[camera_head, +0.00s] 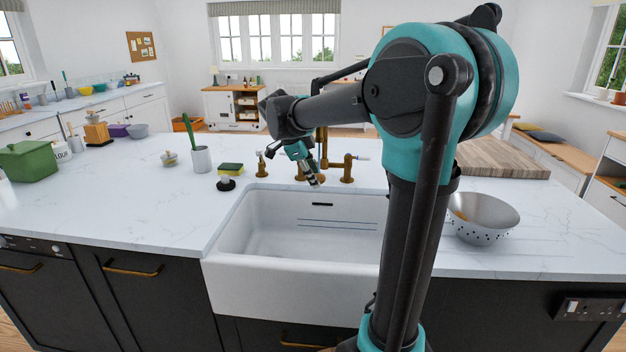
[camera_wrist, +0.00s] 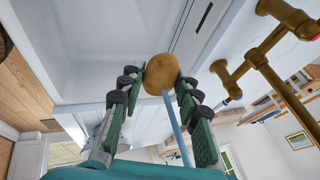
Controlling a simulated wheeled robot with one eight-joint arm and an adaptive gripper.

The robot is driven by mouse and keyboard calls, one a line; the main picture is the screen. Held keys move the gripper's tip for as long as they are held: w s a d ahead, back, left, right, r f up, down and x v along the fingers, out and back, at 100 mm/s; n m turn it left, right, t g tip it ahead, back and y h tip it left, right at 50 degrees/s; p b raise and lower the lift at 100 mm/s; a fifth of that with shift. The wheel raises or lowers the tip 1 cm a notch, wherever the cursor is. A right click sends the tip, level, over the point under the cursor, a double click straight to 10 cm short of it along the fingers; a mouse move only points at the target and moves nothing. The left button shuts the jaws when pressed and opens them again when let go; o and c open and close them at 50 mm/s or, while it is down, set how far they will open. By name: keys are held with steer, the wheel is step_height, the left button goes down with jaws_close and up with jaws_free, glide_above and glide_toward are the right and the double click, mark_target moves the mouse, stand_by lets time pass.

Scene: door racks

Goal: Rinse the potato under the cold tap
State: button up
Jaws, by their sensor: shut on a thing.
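In the wrist view the brown potato (camera_wrist: 160,73) is held between the green fingers of my gripper (camera_wrist: 158,82). A thin pale-blue streak (camera_wrist: 174,128) that looks like running water meets the potato. In the head view my gripper (camera_head: 312,181) hangs over the back of the white sink (camera_head: 290,289); the potato cannot be made out there. The brass taps stand behind the sink: a left handle (camera_head: 261,164), a tall spout (camera_head: 322,148) partly behind my gripper, and a right handle (camera_head: 347,169) with a pale lever. Brass tap parts (camera_wrist: 272,42) also show in the wrist view.
A metal colander (camera_head: 487,222) with something yellowish inside stands right of the sink, near a wooden board (camera_head: 505,158).

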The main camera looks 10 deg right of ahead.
steer(key=s+a, duration=0.3)
steer(key=s, duration=0.4)
stand_by(0.6)
steer(key=shift+a, duration=0.1)
stand_by(0.5)
stand_by(0.5)
steer(key=s+a+r, duration=0.2)
steer(key=s+r, duration=0.2)
steer(key=shift+s, duration=0.3)
stand_by(0.6)
